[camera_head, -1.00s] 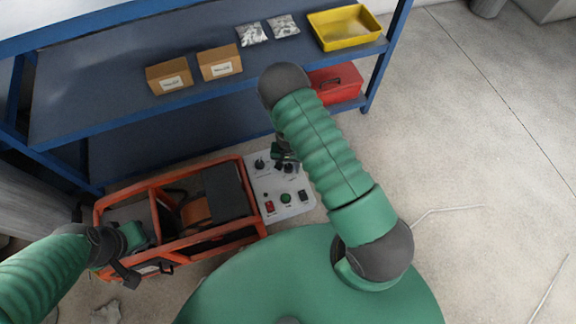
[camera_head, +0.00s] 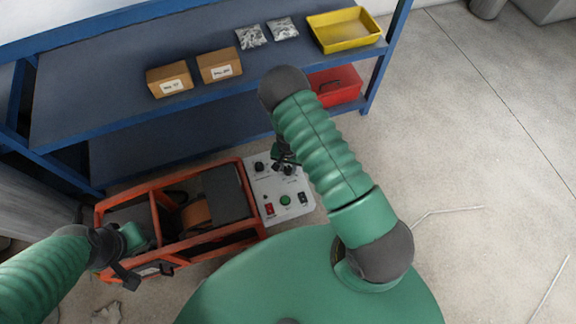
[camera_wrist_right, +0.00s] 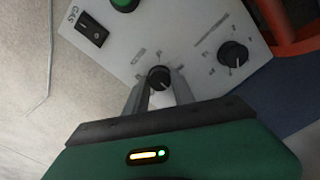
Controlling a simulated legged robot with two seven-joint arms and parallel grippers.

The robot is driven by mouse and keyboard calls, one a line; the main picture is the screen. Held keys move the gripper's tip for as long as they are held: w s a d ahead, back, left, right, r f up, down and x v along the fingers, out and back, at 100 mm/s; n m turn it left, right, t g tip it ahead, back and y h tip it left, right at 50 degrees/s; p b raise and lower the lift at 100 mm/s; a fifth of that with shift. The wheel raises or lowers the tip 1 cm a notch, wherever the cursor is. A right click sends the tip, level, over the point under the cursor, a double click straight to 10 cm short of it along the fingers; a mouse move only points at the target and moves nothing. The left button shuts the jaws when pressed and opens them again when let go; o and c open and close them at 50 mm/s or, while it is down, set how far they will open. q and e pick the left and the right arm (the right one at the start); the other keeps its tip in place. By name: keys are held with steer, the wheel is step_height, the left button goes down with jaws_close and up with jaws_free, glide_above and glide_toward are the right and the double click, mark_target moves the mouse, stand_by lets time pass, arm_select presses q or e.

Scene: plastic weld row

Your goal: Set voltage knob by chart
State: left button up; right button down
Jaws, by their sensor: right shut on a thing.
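The white control panel (camera_head: 262,190) is on the end of the orange-framed welding machine (camera_head: 205,238). My right gripper (camera_wrist_right: 160,92) is shut on a black knob (camera_wrist_right: 160,76), its two grey fingers on either side; the knob has a white pointer mark. A second black knob (camera_wrist_right: 232,54) sits apart from the fingers, and also shows in the head view (camera_head: 259,166). The knob labels are too small to read. In the head view my right gripper (camera_head: 286,163) is partly hidden at the panel. My left gripper (camera_head: 128,272) is at the machine's left end; its jaws are unclear.
The panel also has a black switch marked GAS (camera_wrist_right: 90,28), a green button (camera_head: 286,200) and a red switch (camera_head: 269,209). A blue shelf (camera_head: 110,120) behind bears cardboard boxes (camera_head: 220,67) and a yellow tray (camera_head: 343,48). The floor at right is mostly clear.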

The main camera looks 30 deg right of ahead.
steer(key=c, duration=1.1)
jaws_free()
step_height(320, 180, up, 17)
steer(key=p, duration=0.5)
step_height(320, 180, up, 12)
steer(key=f+n+t, duration=0.1)
steer(key=n, duration=0.3)
glide_above(288, 168)
steer(key=s+a, duration=0.3)
steer(key=a, duration=0.2)
steer(key=s+a+r+n+t, duration=0.25)
steer(key=s+r+n, duration=0.25)
steer(key=s+r, duration=0.25)
steer(key=shift+g, duration=0.45)
steer(key=r+p, duration=1)
steer(key=w+r+p, duration=0.1)
steer(key=r+p, duration=0.4)
steer(key=shift+a+r, duration=0.1)
steer(key=shift+r, duration=0.15)
